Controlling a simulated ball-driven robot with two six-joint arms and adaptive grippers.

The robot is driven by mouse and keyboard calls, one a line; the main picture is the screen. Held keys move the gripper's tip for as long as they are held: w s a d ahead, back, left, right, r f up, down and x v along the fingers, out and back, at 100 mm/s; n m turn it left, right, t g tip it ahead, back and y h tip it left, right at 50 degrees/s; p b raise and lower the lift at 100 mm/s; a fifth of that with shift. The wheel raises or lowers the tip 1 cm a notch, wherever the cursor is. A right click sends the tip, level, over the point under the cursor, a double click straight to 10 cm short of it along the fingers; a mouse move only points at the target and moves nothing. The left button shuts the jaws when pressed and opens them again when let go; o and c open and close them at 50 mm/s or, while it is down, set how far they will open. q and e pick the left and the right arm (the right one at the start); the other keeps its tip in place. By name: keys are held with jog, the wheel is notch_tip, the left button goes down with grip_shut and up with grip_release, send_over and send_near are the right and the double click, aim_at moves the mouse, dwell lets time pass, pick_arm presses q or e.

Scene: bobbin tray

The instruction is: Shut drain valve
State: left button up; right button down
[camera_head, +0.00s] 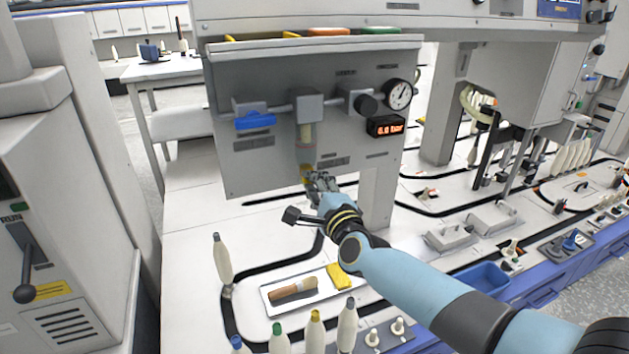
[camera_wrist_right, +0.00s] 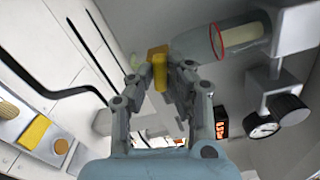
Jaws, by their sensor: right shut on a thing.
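The drain valve (camera_head: 306,169) is a small yellow piece at the bottom of the clear filter bowl (camera_head: 306,135) on the grey panel. In the right wrist view the yellow valve (camera_wrist_right: 158,72) lies between my fingertips, and the bowl (camera_wrist_right: 215,42) extends beyond it to the upper right. My right gripper (camera_head: 313,180) reaches up from below and is shut on the drain valve; its fingertips also show in the right wrist view (camera_wrist_right: 167,78). The fingers hide part of the valve, so its exact turn is hard to tell. My left gripper is not in view.
Above are a blue-handled valve (camera_head: 255,120), a gauge (camera_head: 399,94) and a display (camera_head: 386,126) reading 6.0 bar. Below are a tray (camera_head: 270,304) with a brush (camera_head: 293,289) and yellow cloth (camera_head: 338,276), and several bobbins. A grey machine (camera_head: 60,200) stands at left.

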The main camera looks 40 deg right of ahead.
jog(key=shift+f+n+p, duration=0.1)
jog(key=shift+n+p, duration=0.35)
jog(key=shift+n, duration=1.15)
jog(key=c, duration=1.3)
grip_release()
jog(key=v, duration=1.2)
